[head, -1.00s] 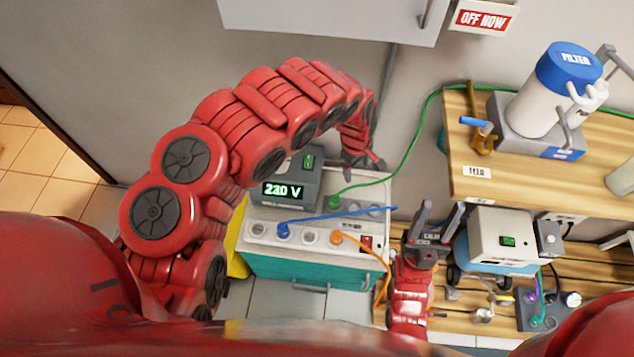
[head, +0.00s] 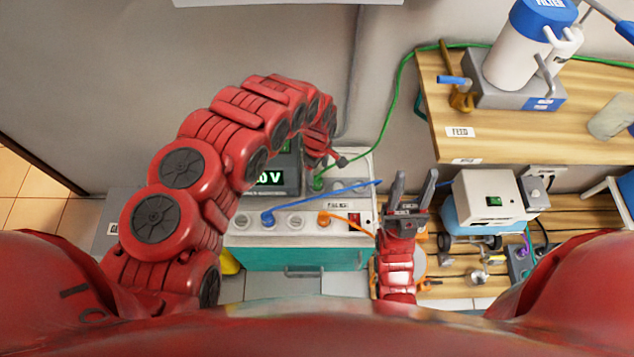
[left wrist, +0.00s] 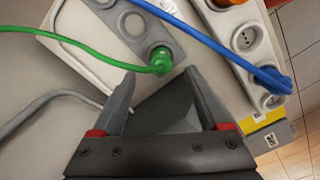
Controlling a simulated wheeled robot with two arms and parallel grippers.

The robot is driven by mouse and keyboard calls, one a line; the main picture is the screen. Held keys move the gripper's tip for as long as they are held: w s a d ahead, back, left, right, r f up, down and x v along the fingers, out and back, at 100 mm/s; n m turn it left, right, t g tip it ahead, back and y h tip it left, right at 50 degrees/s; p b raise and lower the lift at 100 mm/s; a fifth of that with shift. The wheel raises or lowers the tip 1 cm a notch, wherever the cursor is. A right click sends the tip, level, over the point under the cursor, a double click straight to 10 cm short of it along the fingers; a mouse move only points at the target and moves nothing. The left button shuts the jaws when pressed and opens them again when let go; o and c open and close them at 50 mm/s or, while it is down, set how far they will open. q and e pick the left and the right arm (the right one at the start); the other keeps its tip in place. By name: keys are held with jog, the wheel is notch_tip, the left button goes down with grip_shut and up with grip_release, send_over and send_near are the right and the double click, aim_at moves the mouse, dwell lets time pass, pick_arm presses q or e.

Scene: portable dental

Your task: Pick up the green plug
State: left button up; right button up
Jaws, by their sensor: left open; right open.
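The green plug (head: 318,183) sits in a grey socket strip at the back of the white-topped unit, with its green cable running up and right. It also shows in the left wrist view (left wrist: 160,59), seated in a socket. My left gripper (head: 334,162) is close beside the plug, up and right of it in the head view. In the left wrist view its fingers (left wrist: 162,80) are apart and empty, with the plug just beyond the tips, roughly between them. My right gripper (head: 412,186) is open and empty, pointing up, right of the unit.
A dark meter box (head: 273,180) stands left of the plug, partly hidden by my left arm. A blue cable (head: 325,196) crosses the unit near the plug. An orange plug (head: 324,218) is in the front strip. A wooden shelf (head: 520,135) is at right.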

aim_at(317, 178)
pick_arm(q)
jog(key=shift+a+f, duration=0.15)
jog(key=shift+f, duration=2.5)
grip_shut()
